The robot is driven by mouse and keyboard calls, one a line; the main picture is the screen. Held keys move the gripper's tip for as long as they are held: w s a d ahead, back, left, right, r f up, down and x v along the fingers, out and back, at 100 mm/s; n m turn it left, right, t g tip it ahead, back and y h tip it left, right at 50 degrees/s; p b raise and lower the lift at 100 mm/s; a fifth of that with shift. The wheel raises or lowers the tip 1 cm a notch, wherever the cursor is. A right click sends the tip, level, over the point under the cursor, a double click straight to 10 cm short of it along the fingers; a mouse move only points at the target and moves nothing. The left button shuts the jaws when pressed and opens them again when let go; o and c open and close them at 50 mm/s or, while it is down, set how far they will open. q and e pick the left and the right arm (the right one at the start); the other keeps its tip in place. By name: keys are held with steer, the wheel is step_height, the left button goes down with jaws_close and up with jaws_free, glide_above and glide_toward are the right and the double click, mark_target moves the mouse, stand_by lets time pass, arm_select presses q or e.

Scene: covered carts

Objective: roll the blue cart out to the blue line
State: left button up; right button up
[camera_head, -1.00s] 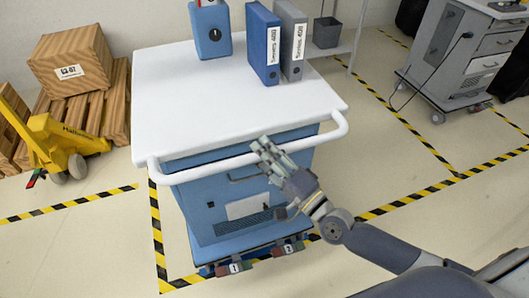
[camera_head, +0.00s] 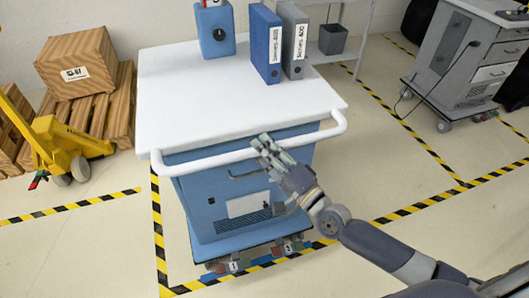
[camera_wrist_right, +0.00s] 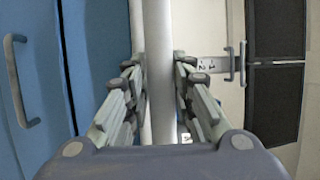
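The blue cart (camera_head: 222,190) stands in the middle of the head view, with a white top (camera_head: 185,95) and a white handle bar (camera_head: 215,160) along its near side. My right gripper (camera_head: 268,148) is at the right part of this bar. In the right wrist view the bar (camera_wrist_right: 158,70) passes between the two fingers (camera_wrist_right: 158,95), which lie close on both sides; the gripper looks shut on it. My left gripper is out of view.
A blue container (camera_head: 215,32) and two binders (camera_head: 266,45) stand on the cart top. Yellow-black tape (camera_head: 158,230) runs around the cart. A yellow pallet jack (camera_head: 65,140) and wooden crate (camera_head: 75,65) are left; a grey cart (camera_head: 445,60) is right. Near floor at left is clear.

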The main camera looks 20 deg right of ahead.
steer(key=shift+o, duration=1.1)
steer(key=shift+s, duration=0.4)
steer(key=v, duration=1.2)
steer(key=shift+s+d, duration=0.2)
steer(key=shift+s, duration=0.15)
